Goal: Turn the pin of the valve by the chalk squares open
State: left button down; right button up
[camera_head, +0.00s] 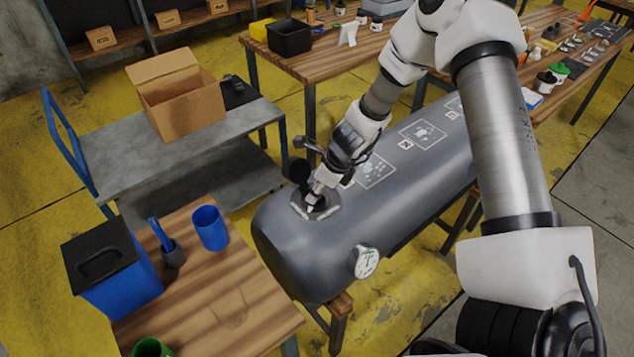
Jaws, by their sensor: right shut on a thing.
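A grey inflatable boat tube (300,245) lies across wooden supports in the middle of the head view. A round valve (327,211) sits on top near its left end. Chalk squares (424,133) with marks inside are drawn along the tube to the right of the valve. My right gripper (314,195) points down into the valve and is shut there. The pin is hidden between the fingertips, so its position cannot be seen. A dark cap (297,170) stands beside the valve, next to the gripper. My left gripper is not in view.
A pressure gauge (367,262) sits on the tube's near side. A wooden table (235,310) at lower left holds a blue box (115,275), blue cup (209,228) and green cup (152,348). A grey cart (110,150) carries a cardboard box (180,95). Worktables stand behind.

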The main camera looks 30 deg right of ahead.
jog(key=n+p, duration=0.1)
jog(key=p, duration=0.1)
jog(key=n+g+y+p, duration=0.1)
jog(key=n+p, duration=0.3)
jog(key=shift+w+d+r+g+y, duration=0.1)
jog(key=shift+d+r+g+y, duration=0.1)
jog(key=shift+r+g+y, duration=0.1)
jog(key=shift+f+n+g+p, duration=0.1)
jog(key=shift+n+g+p, duration=0.2)
jog(key=shift+n+p, duration=0.55)
jog(key=n+g, duration=0.1)
jog(key=n, duration=0.1)
jog(key=shift+f+n, duration=0.15)
jog(key=shift+n, duration=0.2)
jog(key=shift+d+n+g+y+b, duration=0.1)
jog(key=shift+n+g+y+b, duration=0.35)
jog(key=shift+n, duration=0.95)
jog(key=o, duration=1.1)
jog(key=shift+w+h, duration=0.1)
jog(key=shift+h, duration=0.15)
jog(key=shift+o, duration=0.2)
